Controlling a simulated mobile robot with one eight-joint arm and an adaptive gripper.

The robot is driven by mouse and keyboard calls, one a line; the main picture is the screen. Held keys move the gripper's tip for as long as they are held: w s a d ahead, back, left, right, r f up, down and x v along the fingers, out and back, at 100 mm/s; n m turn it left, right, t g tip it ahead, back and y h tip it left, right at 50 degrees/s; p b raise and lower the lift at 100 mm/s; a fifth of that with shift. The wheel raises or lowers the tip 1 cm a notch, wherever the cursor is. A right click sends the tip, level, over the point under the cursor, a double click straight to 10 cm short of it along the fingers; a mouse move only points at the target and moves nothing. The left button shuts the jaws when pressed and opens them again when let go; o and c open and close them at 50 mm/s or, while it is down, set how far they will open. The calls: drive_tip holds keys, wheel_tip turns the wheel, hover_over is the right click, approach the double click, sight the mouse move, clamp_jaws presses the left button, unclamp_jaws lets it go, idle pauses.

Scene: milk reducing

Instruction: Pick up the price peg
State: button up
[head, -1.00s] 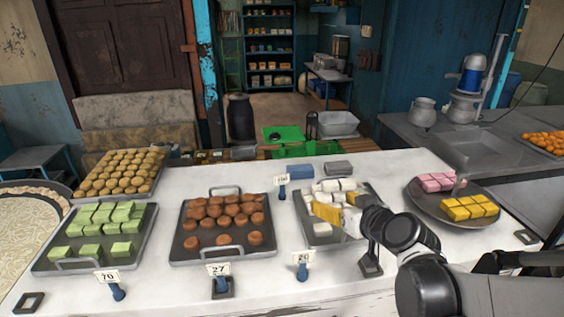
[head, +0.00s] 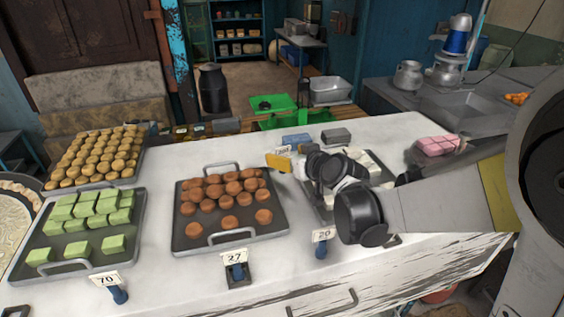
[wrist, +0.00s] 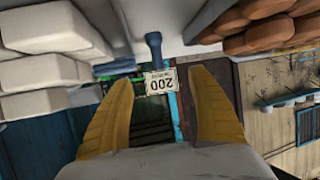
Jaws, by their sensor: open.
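In the wrist view a price peg with a blue stem (wrist: 154,42) and a white card reading 200 (wrist: 159,82), upside down, shows between my fingertips. Neither finger visibly touches it. My gripper (wrist: 160,77) is open, with a yellow finger on either side. In the head view my gripper (head: 279,162) is between the brown sweets tray and the white sweets tray, at their far end. Only part of the peg's card (head: 283,150) shows there, behind the gripper; its stem is hidden. Other price pegs stand along the front: 70 (head: 106,280), 27 (head: 234,258) and 20 (head: 323,236).
The brown sweets tray (head: 207,240) and a tray of white blocks (head: 368,168) lie on either side of my gripper. Green blocks (head: 85,220) and round biscuits (head: 98,158) are at left. Blue and grey boxes (head: 296,139) sit behind. My arm covers the counter's right side.

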drive_tip(key=x, duration=0.2)
drive_tip(key=shift+w+a+f, duration=0.15)
drive_tip(key=shift+w, duration=0.1)
drive_tip(key=shift+s, duration=0.1)
drive_tip(key=c, duration=1.4)
drive_tip(key=shift+o, duration=0.2)
